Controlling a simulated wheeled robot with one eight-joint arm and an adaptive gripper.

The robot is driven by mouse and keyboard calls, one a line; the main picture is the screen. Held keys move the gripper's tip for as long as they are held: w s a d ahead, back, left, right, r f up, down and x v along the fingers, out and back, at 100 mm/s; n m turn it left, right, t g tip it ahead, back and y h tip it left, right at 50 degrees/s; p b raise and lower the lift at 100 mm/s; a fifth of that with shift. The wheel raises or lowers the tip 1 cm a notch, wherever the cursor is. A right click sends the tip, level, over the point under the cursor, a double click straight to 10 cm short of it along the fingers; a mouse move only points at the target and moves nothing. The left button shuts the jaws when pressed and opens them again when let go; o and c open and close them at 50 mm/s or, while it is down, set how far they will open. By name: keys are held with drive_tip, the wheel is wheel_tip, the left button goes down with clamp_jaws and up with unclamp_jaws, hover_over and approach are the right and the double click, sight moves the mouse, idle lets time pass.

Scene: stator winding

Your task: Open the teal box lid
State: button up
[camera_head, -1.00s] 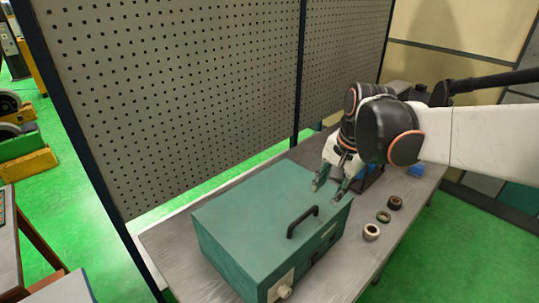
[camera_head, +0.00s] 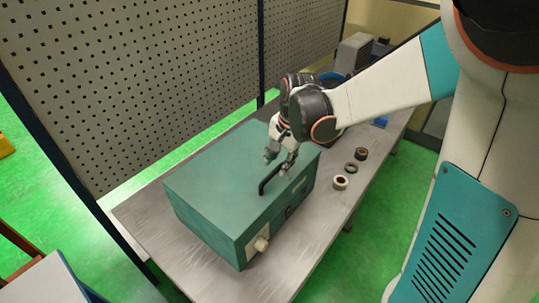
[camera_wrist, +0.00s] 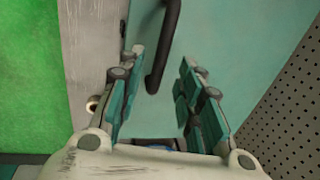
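The teal box (camera_head: 222,185) stands shut on the grey table, its lid flat. A black bar handle (camera_head: 271,178) is fixed on the lid near its right edge. My gripper (camera_head: 279,158) is above the far end of the handle. In the wrist view my gripper (camera_wrist: 158,80) is open, with its teal fingers spread apart. The black handle (camera_wrist: 164,45) shows between and beyond the fingers, and they do not appear to close on it. The lid surface (camera_wrist: 225,35) fills much of that view.
Several rings, one pale (camera_head: 340,182), lie on the grey table (camera_head: 290,262) right of the box. A perforated panel (camera_head: 130,80) stands along the left side. A grey item (camera_head: 354,50) and blue parts are at the far end.

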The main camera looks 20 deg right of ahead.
drive_tip(key=shift+w+a+f, duration=0.1)
drive_tip(key=shift+f, duration=0.6)
drive_tip(key=shift+w+a+f, duration=0.1)
drive_tip(key=shift+f, duration=0.55)
drive_tip(key=shift+c, duration=0.3)
clamp_jaws()
drive_tip(key=shift+r, duration=0.15)
